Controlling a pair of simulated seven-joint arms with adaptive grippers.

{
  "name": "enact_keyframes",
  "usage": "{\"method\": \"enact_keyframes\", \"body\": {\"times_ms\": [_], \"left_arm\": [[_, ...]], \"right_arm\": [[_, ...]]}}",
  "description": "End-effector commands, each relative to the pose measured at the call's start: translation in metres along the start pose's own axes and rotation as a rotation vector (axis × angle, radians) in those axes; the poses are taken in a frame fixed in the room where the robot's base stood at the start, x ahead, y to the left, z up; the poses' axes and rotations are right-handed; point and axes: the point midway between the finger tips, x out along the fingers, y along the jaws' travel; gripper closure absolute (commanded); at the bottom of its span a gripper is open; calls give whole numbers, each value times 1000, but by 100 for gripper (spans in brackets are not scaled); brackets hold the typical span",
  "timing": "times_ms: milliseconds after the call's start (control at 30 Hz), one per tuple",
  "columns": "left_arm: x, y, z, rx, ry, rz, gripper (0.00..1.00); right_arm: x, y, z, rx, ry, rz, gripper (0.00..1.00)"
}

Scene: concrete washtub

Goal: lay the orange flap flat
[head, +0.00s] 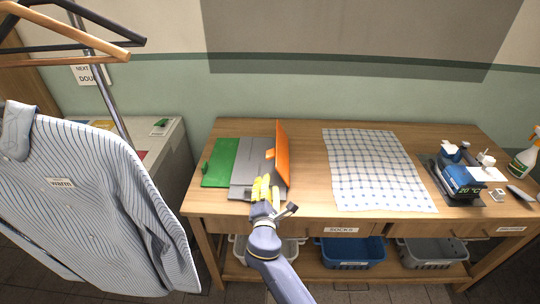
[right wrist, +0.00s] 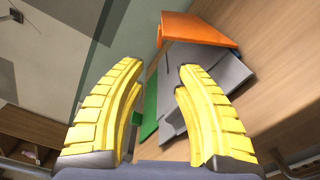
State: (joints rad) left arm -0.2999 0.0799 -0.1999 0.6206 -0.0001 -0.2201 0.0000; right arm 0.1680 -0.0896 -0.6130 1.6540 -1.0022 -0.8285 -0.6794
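The orange flap (head: 283,155) stands nearly upright along the right side of the grey panel (head: 245,160) of a folding board on the table. A small orange tab sticks out from its left face. The green flap (head: 220,162) lies flat at the left. My right gripper (head: 265,181) is over the near part of the grey panel, left of the orange flap's near end. In the right wrist view its yellow fingers (right wrist: 160,70) are apart with nothing between them in grip; the orange flap (right wrist: 200,27) is beyond the right finger. My left gripper is not in view.
A checked cloth (head: 375,168) lies right of the board, with bare wood between. A blue device (head: 461,180) and a spray bottle (head: 525,155) stand at the right end. A striped shirt (head: 95,190) hangs at the left. Bins (head: 350,252) sit on the lower shelf.

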Motion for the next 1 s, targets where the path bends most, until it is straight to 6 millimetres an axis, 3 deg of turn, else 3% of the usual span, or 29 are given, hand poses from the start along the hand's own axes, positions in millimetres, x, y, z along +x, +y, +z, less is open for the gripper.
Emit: {"method": "enact_keyframes", "body": {"times_ms": [600,1000], "left_arm": [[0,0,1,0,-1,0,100],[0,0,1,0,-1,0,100]], "right_arm": [[109,1,0,0,1,1,67],[153,0,-1,2,2,0,67]]}}
